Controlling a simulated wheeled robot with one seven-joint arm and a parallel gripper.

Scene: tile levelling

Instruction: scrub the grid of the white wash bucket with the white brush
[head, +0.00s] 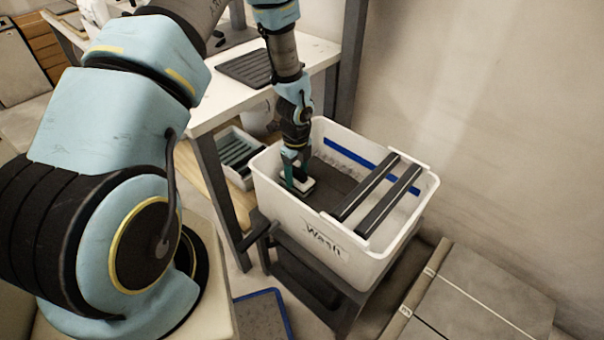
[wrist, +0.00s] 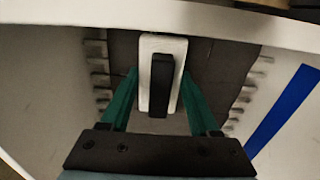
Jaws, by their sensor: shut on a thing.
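The white wash bucket (head: 340,262) stands on a dark stand and carries the word "Wash". Its dark grid (head: 335,178) lies inside, below the rim, and also shows in the wrist view (wrist: 222,68). My gripper (head: 294,168) reaches down into the left part of the bucket. Its green fingers (wrist: 160,92) are shut on the white brush (wrist: 148,50), at the brush's dark handle. In the head view the brush (head: 299,186) is low in the bucket, over the grid. I cannot tell if its underside, which is hidden, touches the grid.
Two dark bars (head: 376,200) cross the bucket's right part. A white table (head: 225,105) with a dark ribbed tile (head: 246,68) stands behind. A small bin (head: 236,160) sits left of the bucket. Grey slabs (head: 480,305) lie at right; a blue-edged tray (head: 262,315) is in front.

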